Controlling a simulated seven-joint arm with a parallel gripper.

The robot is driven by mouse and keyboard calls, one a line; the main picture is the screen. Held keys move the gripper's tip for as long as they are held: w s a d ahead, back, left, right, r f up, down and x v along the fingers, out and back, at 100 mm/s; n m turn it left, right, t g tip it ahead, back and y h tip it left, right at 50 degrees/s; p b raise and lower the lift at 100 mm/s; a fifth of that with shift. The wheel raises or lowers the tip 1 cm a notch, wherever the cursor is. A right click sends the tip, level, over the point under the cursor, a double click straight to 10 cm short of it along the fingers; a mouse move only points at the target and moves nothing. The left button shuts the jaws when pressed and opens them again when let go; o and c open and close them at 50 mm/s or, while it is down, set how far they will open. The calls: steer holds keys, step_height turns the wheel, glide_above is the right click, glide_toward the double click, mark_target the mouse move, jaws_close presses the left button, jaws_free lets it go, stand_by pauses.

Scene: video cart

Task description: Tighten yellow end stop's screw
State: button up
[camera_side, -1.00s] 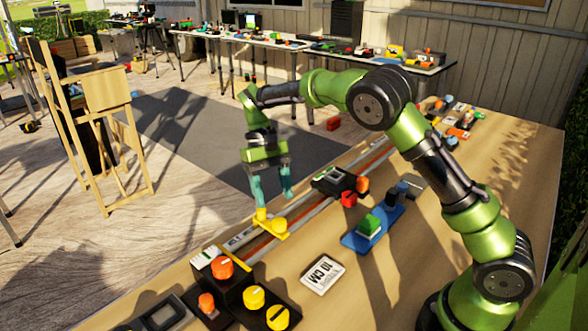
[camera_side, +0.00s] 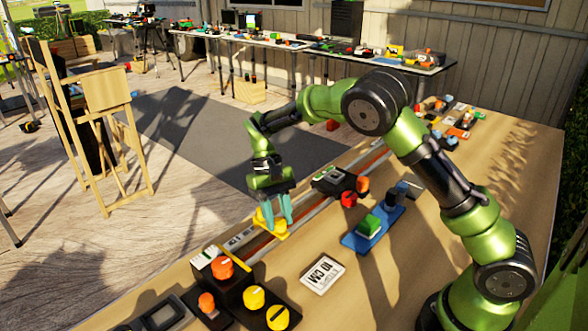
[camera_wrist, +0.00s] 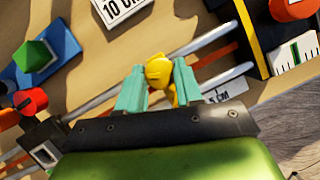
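The yellow end stop (camera_side: 279,232) sits on the rail at the near side of the bench's middle. Its round yellow screw knob (camera_wrist: 158,71) shows between my gripper's teal fingertips in the wrist view. My gripper (camera_side: 277,219) points down over the end stop, one finger on each side of the knob. The fingers (camera_wrist: 159,68) stand apart and the knob fills most of the gap. I cannot tell whether they touch it. In the side view the fingers partly hide the knob.
A black carriage (camera_side: 331,180) with red and orange knobs is on the rails beyond. A blue base with a green block (camera_side: 368,226) stands to the right. A card reading 10 CM (camera_side: 322,273) lies in front. A black box with orange and yellow knobs (camera_side: 236,286) stands at the near end.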

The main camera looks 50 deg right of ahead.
steer(key=shift+c, duration=1.2)
steer(key=shift+m+y, duration=0.4)
steer(key=shift+m, duration=0.7)
steer(key=o, duration=1)
steer(key=shift+t, duration=0.3)
steer(key=shift+o, duration=0.2)
steer(key=v, duration=1.7)
